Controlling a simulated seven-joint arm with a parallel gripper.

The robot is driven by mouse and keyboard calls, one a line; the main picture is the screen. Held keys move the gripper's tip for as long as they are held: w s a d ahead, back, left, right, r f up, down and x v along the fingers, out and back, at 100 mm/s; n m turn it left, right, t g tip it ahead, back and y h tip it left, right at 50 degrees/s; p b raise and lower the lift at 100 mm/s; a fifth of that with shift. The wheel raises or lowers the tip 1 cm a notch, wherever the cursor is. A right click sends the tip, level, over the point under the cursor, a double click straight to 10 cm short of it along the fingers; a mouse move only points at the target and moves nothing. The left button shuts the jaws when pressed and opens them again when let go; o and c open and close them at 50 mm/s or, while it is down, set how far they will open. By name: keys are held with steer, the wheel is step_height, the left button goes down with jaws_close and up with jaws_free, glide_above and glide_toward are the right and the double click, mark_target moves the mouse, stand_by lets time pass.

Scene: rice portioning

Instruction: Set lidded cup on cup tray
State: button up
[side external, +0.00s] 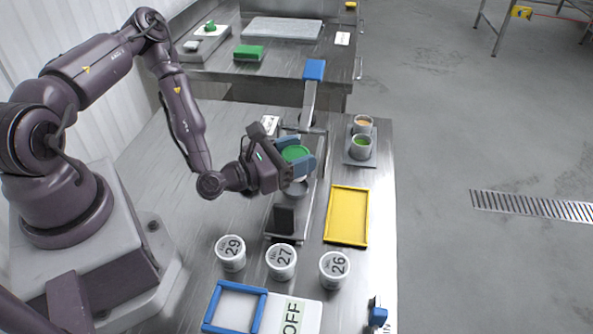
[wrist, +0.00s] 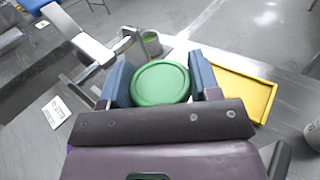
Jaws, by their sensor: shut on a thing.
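A cup with a round green lid (side external: 295,153) is between the blue fingers of my gripper (side external: 300,158). The green lid fills the middle of the wrist view (wrist: 161,83), with a blue finger pressed at each side (wrist: 161,82). Most of the cup body is hidden below the lid and fingers. The gripper is at the lever stand, above its base. An empty yellow-rimmed tray (side external: 331,214) lies to the right of the stand; its yellow rim also shows in the wrist view (wrist: 270,101). I cannot tell which tray is the cup tray.
The lever stand has a blue handle (side external: 314,70) rising behind the gripper. A small grey tray (side external: 351,161) at the back right holds two filled open cups. White numbered cups (side external: 281,261) stand in front, near a blue frame (side external: 205,318). Bare table lies left of the stand.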

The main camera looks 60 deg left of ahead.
steer(key=shift+f, duration=2.05)
steer(key=shift+f, duration=0.15)
steer(key=o, duration=0.9)
steer(key=shift+o, duration=0.2)
steer(key=shift+o, duration=0.6)
steer(key=shift+s+a, duration=0.15)
steer(key=shift+s, duration=1.1)
steer(key=shift+s+a, duration=0.1)
steer(key=shift+s, duration=1.15)
